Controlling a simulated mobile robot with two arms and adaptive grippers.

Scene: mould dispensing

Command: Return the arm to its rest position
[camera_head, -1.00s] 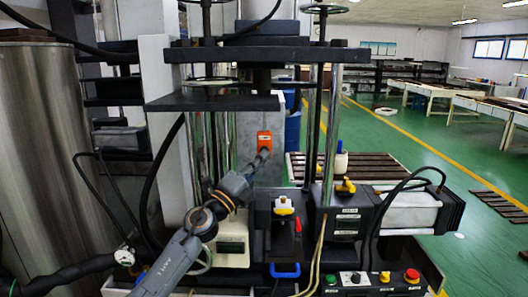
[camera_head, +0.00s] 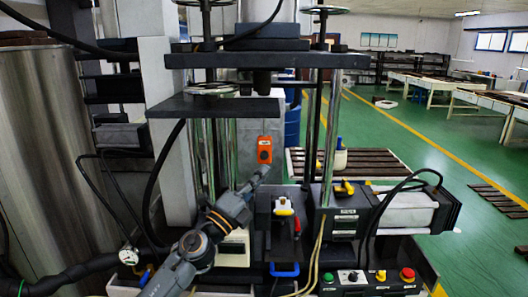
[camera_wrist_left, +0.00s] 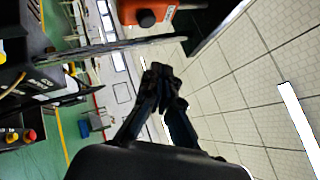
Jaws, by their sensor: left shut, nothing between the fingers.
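My left arm comes in from the lower left in the head view. Its gripper (camera_head: 262,172) is small there, just below the orange control box (camera_head: 264,149) and apart from it. In the left wrist view the two black fingers (camera_wrist_left: 158,78) meet at their tips with nothing between them. The orange box (camera_wrist_left: 150,12) with a black button shows at the top of that view, beyond the fingertips. My right gripper is in neither view.
The press has a dark upper plate (camera_head: 265,60), a lower plate (camera_head: 212,107) and upright metal rods close to my arm. A control panel (camera_head: 370,281) with coloured buttons stands at the lower right. Black hoses hang at the left. Green floor is open at the right.

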